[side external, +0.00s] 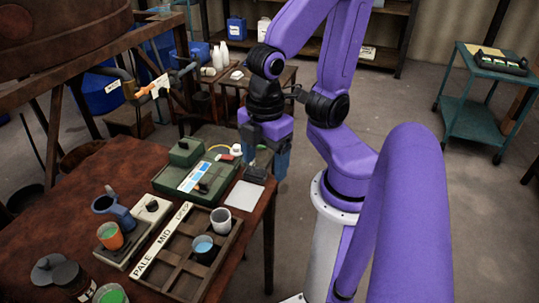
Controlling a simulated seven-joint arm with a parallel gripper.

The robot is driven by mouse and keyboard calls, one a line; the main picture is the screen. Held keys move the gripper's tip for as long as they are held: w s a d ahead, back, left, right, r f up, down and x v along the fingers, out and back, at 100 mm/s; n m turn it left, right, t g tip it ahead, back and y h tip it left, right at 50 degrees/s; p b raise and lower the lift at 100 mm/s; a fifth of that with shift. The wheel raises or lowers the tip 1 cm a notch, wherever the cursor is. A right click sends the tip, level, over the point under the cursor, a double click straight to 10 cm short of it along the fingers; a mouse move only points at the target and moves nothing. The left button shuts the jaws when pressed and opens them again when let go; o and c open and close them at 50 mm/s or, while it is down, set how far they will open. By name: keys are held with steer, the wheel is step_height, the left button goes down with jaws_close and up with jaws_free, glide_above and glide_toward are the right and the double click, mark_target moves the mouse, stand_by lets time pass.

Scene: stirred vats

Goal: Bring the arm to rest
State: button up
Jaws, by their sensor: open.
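My gripper (266,165) hangs from my purple arm, pointing down at the right edge of the rust-brown table (60,205). Its jaws are open, with dark fingers apart. I see nothing held between them, though the near finger hides part of the gap. A green instrument case (205,190) lies just left of it on the table. A small white plate (244,195) lies below and left of the gripper at the table edge.
A wooden compartment tray (172,276) marked PALE and MID holds a white cup (220,220) and a cup of blue liquid (203,248). A teal cart (470,108) stands far right.

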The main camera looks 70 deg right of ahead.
steer(key=shift+s+d+r+m, duration=0.2)
steer(key=shift+s+r+m, duration=0.1)
steer(key=shift+s+m, duration=0.3)
steer(key=shift+w, duration=0.15)
stand_by(0.9)
